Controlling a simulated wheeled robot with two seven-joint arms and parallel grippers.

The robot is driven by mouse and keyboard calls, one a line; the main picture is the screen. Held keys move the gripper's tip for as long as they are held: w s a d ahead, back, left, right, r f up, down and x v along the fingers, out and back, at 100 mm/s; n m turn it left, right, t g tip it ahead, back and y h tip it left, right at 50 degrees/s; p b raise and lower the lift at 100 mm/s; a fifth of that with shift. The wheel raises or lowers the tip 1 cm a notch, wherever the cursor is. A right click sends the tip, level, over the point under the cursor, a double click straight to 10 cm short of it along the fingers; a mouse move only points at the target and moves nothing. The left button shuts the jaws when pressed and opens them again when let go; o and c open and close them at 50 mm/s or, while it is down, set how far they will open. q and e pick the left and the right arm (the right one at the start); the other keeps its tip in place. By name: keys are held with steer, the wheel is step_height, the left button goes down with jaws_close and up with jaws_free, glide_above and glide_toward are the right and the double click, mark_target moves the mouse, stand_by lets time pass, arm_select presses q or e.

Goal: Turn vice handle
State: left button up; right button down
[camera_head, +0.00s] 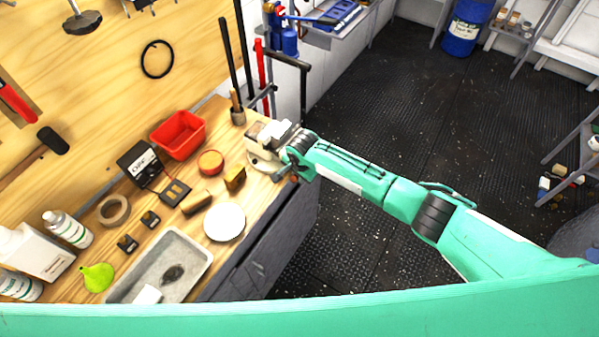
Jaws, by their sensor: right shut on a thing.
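The grey-beige vice (259,156) is mounted at the right end of the wooden workbench, near its edge. My right arm comes in from the right, and my right gripper (285,171) is at the vice's right side, close against it. The gripper is shut on the vice handle, which is mostly hidden behind the gripper and wrist. How far the handle is turned cannot be told. My left gripper is not in view.
The workbench (186,228) carries a red bin (178,135), a white disc (224,222), a grey tray (203,254), a tape roll (114,210) and bottles. Tall-handled tools stand behind the vice. Dark floor (400,110) lies open to the right.

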steer(key=shift+s+a+f+t+h+b, duration=0.1)
steer(key=shift+s+f+t+h+b, duration=0.1)
steer(key=shift+f+t+h+b, duration=0.45)
steer(key=shift+s+a+f+t+h+b, duration=0.2)
steer(key=shift+f+t+h+b, duration=0.2)
steer(key=shift+f+t+b, duration=0.45)
steer(key=shift+s+a+f+t+h+b, duration=0.1)
steer(key=shift+s+f+t+h+b, duration=0.1)
steer(key=shift+f+t+h+b, duration=0.5)
steer(key=shift+r, duration=0.1)
steer(key=c, duration=1.4)
jaws_free()
steer(key=shift+c, duration=0.2)
steer(key=shift+w, duration=0.1)
steer(key=shift+r, duration=0.1)
